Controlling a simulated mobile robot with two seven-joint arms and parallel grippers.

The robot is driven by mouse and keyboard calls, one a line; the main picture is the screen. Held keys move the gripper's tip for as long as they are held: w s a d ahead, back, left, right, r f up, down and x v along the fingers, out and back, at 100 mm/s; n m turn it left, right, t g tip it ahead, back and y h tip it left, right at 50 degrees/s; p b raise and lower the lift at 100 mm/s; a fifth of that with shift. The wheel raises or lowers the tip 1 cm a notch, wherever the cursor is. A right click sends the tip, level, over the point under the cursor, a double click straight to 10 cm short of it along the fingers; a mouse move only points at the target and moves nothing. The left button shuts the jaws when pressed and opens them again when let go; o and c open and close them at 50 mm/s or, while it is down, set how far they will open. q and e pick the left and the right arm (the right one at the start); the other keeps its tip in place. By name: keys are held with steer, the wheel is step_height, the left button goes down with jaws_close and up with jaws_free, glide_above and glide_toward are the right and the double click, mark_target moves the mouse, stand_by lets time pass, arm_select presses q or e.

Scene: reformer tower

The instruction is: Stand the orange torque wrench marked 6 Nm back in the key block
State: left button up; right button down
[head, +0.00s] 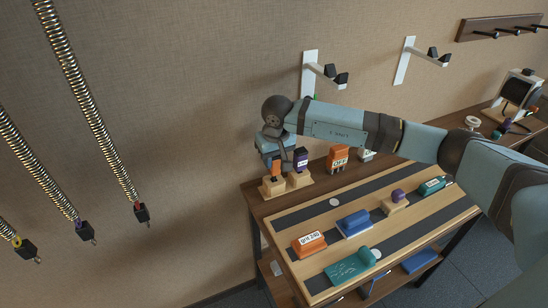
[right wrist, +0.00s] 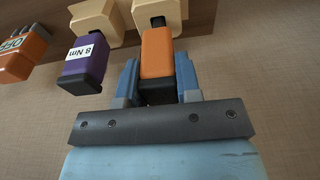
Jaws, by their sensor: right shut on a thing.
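The orange torque wrench (right wrist: 157,52) is between the two blue fingers of my right gripper (right wrist: 158,82), which is shut on it. Its dark shank overlaps a pale wooden block (right wrist: 176,12) in the right wrist view; I cannot tell how deep it sits. No marking shows on its visible face. In the head view the orange wrench (head: 275,169) is above the pale key block (head: 272,187), below my right gripper (head: 273,152), and looks upright. The purple wrench marked 8 Nm (right wrist: 84,62) stands beside it in its own pale block (right wrist: 95,22). My left gripper is not in view.
An orange block marked OFF (head: 338,155) stands right of the purple wrench. Coloured tools, including an orange one (head: 308,244) and a blue one (head: 354,222), lie on the striped board (head: 325,222). Springs (head: 90,110) hang at left. My right arm crosses above the bench.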

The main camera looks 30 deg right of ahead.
steer(key=shift+f+b, duration=0.65)
steer(key=shift+f, duration=0.3)
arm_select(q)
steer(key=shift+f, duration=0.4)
arm_select(e)
steer(key=c, duration=0.7)
jaws_free()
steer(key=shift+r, duration=0.1)
steer(key=shift+c, duration=0.2)
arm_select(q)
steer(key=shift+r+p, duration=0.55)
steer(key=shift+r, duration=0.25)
arm_select(e)
step_height(320, 180, up, 14)
steer(key=s, duration=0.1)
steer(key=shift+s, duration=0.4)
